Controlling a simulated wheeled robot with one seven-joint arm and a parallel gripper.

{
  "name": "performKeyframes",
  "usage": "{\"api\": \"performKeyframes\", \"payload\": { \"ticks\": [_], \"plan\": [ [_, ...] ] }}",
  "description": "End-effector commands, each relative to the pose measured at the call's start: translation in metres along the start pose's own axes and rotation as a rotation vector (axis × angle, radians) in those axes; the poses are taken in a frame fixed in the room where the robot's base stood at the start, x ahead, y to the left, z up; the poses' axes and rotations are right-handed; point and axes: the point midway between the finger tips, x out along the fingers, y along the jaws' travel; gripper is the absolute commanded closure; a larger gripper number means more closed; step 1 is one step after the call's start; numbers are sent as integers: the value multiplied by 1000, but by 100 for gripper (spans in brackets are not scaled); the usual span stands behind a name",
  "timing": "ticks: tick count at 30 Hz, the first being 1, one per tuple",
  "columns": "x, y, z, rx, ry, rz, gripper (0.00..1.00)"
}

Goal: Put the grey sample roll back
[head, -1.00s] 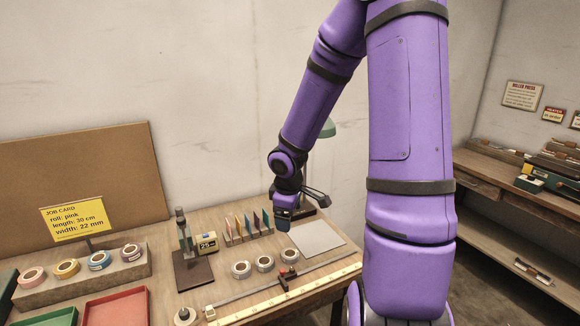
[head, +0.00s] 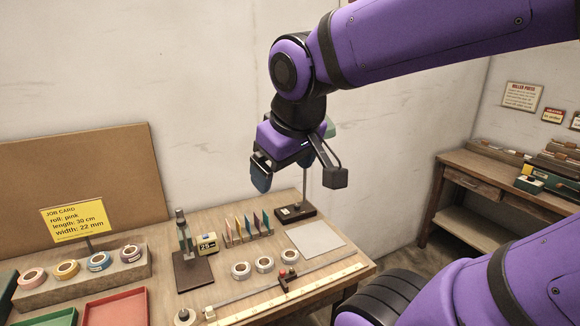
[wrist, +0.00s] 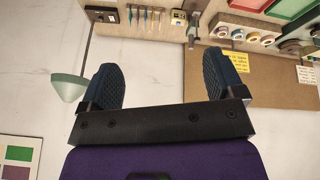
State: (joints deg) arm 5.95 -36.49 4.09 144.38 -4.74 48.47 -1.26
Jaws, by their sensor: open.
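Three pale grey-white rolls stand in a row on the table, the left roll (head: 241,269), the middle roll (head: 264,265) and the right roll (head: 287,258). I cannot tell which one is the grey sample roll. My gripper (head: 263,178) is raised in the air above the back of the table, apart from the rolls. In the wrist view its fingers (wrist: 165,78) are wide apart with nothing between them.
A strip rack (head: 247,232), a dark-based press (head: 192,265) and a lamp (head: 297,211) stand along the back. A long ruler (head: 310,291) with a red-knobbed slider lies in front of the rolls. A grey sheet (head: 316,240) lies at the right. Red and green trays are at front left.

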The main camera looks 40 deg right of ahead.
Motion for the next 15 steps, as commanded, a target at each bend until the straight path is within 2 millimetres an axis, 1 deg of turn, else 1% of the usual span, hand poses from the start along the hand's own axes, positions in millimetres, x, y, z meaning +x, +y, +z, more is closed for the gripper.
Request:
{"api": "performKeyframes", "payload": {
  "ticks": [1, 3, 6, 15],
  "plan": [
    [-10, -5, 7, 12, 21, -31, 12],
    [-19, -9, 14, 31, 38, -68, 12],
    [-26, -13, 21, 48, 50, -104, 12],
    [-30, -15, 24, 57, 54, -122, 12]
  ]
}}
